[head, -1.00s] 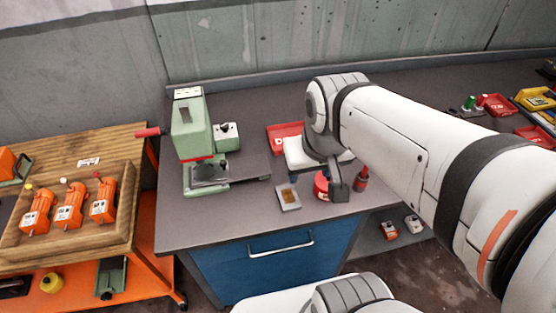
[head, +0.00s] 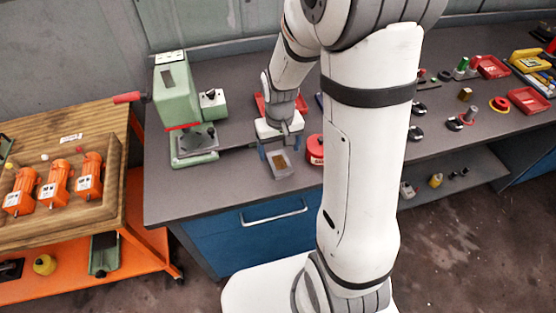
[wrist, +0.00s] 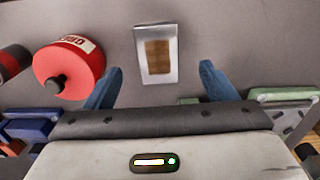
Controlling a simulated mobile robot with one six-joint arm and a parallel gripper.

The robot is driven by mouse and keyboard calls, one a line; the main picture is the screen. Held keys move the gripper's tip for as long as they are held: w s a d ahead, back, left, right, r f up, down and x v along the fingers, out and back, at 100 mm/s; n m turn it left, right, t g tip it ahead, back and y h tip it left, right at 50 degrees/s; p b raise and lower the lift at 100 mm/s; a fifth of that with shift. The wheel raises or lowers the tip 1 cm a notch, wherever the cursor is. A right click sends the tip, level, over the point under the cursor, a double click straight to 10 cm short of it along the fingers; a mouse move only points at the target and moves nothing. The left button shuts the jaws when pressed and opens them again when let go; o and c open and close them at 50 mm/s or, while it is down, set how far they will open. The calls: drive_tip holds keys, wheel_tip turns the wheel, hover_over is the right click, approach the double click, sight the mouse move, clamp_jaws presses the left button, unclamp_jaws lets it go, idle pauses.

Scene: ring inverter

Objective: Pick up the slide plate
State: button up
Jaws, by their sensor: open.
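The slide plate, a light grey rectangular plate with a brown patch in its middle, lies flat on the dark workbench in the head view (head: 280,162) and in the wrist view (wrist: 143,62). My gripper (head: 280,148) is low over the bench, right behind the plate in the head view. In the wrist view my gripper (wrist: 157,78) is open, with its blue fingers apart and nothing between them but bench and the plate's near end. The plate is roughly centred just ahead of the fingertips. I cannot tell the exact height of the fingers above the bench.
A red round container (wrist: 70,68) lies close left of the plate in the wrist view; it stands right of it in the head view (head: 315,150). A green press (head: 178,100) stands to the left. A red tray (head: 262,104) is behind my gripper.

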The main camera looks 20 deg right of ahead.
sight(279, 162)
drive_tip(key=shift+w+d+f+p, duration=0.1)
drive_tip(key=shift+w+f+p, duration=0.15)
drive_tip(key=shift+f, duration=1.3)
drive_tip(key=shift+w+f+p, duration=0.15)
drive_tip(key=shift+f+p, duration=0.1)
drive_tip(key=shift+f, duration=1.25)
drive_tip(key=c, duration=1.5)
